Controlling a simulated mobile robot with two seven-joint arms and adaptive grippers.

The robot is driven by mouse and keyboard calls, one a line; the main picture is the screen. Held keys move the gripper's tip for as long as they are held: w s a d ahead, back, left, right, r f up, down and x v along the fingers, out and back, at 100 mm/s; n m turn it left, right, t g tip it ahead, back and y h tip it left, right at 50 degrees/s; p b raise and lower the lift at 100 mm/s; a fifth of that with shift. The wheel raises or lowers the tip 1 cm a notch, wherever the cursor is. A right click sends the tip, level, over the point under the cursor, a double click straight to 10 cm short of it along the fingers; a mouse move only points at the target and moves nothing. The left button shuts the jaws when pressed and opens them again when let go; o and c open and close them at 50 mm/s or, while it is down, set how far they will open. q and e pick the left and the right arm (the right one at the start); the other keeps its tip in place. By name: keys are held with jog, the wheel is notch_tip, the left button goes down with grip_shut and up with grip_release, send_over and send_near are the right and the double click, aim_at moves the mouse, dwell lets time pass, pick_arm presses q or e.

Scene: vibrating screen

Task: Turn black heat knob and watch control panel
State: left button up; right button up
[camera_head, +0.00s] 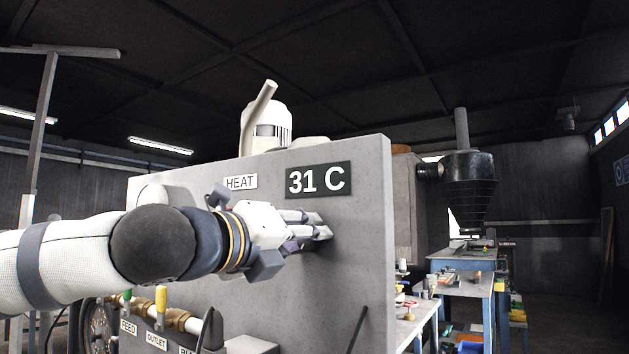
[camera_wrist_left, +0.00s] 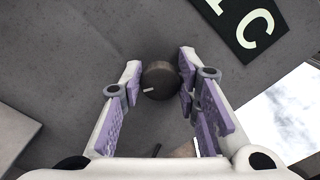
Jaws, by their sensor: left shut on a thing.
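The black heat knob (camera_wrist_left: 160,80) is round with a light pointer mark and sits on the grey panel (camera_head: 350,270). My left gripper (camera_wrist_left: 161,74) is shut on the knob, with one finger on each side of it. In the head view my left gripper (camera_head: 318,228) reaches the panel below the display, and the knob is hidden behind its fingers. The dark display (camera_head: 319,180) reads 31 C, with a white HEAT label (camera_head: 240,182) to its left. My right gripper is not in view.
Valves with a green handle (camera_head: 127,296) and a yellow handle (camera_head: 161,299) stand at the lower left above FEED and OUTLET labels. A dark rod (camera_head: 358,330) stands out low on the panel. A blue workbench (camera_head: 463,262) is at the right behind the panel.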

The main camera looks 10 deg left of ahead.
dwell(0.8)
pick_arm(q)
jog(key=o, duration=0.7)
jog(key=p+v, duration=0.1)
jog(key=v, duration=0.5)
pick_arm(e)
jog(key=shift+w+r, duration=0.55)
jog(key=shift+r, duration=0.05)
pick_arm(q)
jog(key=shift+o, duration=0.6)
jog(key=shift+o, duration=1.1)
